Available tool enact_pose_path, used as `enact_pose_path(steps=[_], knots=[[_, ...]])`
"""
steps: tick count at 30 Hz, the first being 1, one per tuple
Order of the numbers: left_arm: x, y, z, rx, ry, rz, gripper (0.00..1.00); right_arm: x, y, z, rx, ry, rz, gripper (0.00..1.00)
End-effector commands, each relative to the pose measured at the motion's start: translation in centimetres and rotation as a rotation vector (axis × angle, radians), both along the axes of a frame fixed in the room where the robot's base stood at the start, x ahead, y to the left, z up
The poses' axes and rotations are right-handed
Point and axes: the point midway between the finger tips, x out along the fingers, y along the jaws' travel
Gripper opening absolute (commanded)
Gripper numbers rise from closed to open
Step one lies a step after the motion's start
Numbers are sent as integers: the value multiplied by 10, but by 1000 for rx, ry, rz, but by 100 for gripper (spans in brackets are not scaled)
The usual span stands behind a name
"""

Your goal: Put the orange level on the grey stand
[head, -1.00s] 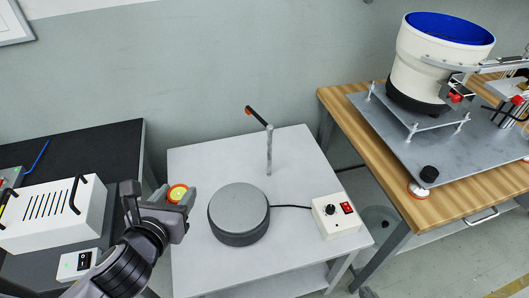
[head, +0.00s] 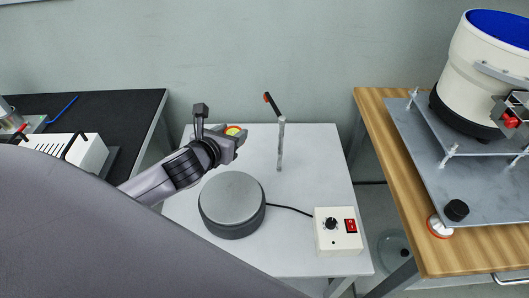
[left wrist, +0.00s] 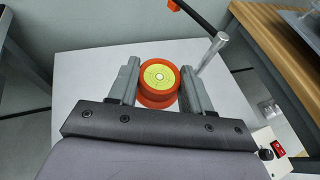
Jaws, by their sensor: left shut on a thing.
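The orange level (head: 232,130) is a small round disc with an orange rim and a yellow-green bull's-eye face. It also shows in the left wrist view (left wrist: 158,76), between the two fingers. My left gripper (head: 230,138) is shut on it, over the far left part of the white table. The round grey stand (head: 232,195) is on the table, nearer to me than the gripper, and nothing is on its top. The left wrist view does not show the stand. My right gripper is not in view.
A metal post (head: 281,145) with a black and orange arm stands right of the level. A white control box (head: 338,232) with a cable is at the near right of the white table (head: 310,185). A wooden bench (head: 395,180) with a white bowl machine (head: 480,75) is at right.

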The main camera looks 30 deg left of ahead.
Motion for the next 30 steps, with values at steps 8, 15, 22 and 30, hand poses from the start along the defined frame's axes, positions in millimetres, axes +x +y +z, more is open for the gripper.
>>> enact_pose_path(steps=[8, 15, 22, 30], knots=[[56, 123, -6, 2, -8, 165, 12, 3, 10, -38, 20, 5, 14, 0], [65, 158, -7, -3, -1, 215, 12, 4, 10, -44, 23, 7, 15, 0], [65, 157, -65, -6, 2, 217, 12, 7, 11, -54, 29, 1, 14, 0], [65, 158, -133, -4, -1, 216, 12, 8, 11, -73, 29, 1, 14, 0]])
